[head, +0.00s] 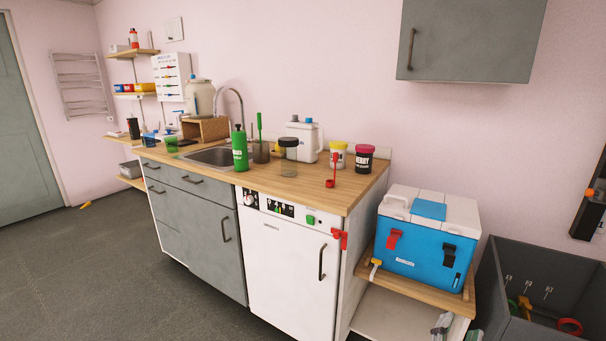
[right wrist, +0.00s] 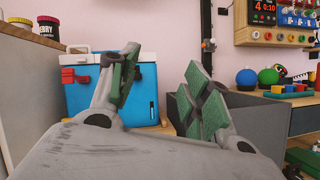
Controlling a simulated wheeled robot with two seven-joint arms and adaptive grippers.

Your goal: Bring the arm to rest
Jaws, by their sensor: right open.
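My right gripper (head: 457,331) shows only as fingertips at the bottom edge of the head view, in front of the low wooden stand with the blue cooler (head: 412,258). In the right wrist view the gripper (right wrist: 160,85) is open. Its two grey fingers with green pads stand well apart, with nothing between them. The cooler (right wrist: 80,95) is behind the left finger there, and a grey bin (right wrist: 255,120) is behind the right finger. My left gripper is in neither view.
A wooden counter (head: 300,186) with a sink, bottles and jars stands left of the cooler. The grey open bin (head: 490,275) holds coloured items at the right. A wall cabinet (head: 470,40) hangs above. Shelves with coloured balls (right wrist: 268,77) show at the right in the wrist view. The floor at left is mostly clear.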

